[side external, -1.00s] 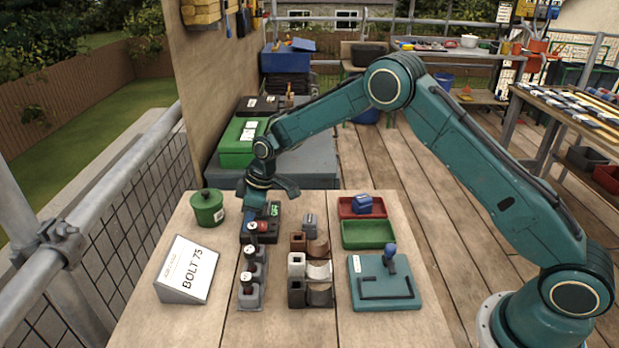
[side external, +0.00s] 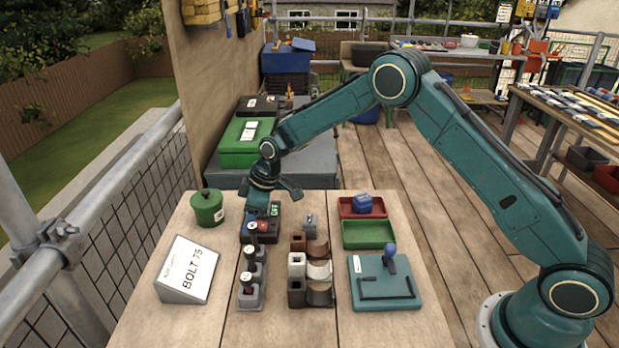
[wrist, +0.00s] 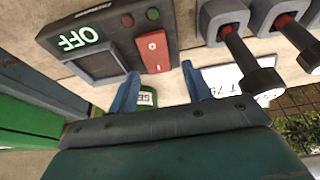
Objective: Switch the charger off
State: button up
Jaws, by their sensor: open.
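The charger (wrist: 110,75) is a dark box with a lit green display (wrist: 78,38) reading OFF. A red rocker switch (wrist: 154,53), marked O and I, is on its face, with a small red and a small green round part beside it. In the side view the charger (side external: 272,222) stands at the far part of the bench, partly hidden by my gripper (side external: 260,206). In the wrist view my gripper (wrist: 160,88) has its two blue fingers apart with nothing between them, close to the rocker's end. I cannot tell whether a finger touches the charger.
Dark-handled tools in grey holders (side external: 249,290) stand just in front of the charger. A green pot (side external: 207,208) and a BOLT 75 card (side external: 187,269) are to the left. Coloured blocks (side external: 297,266), red and green trays (side external: 368,234) and a teal plate (side external: 402,294) are to the right.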

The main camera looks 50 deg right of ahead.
jog(key=shift+r, duration=0.15)
jog(key=v, duration=1.3)
jog(key=shift+r, duration=0.25)
jog(key=shift+s+d+r, duration=0.1)
jog(key=shift+s, duration=0.05)
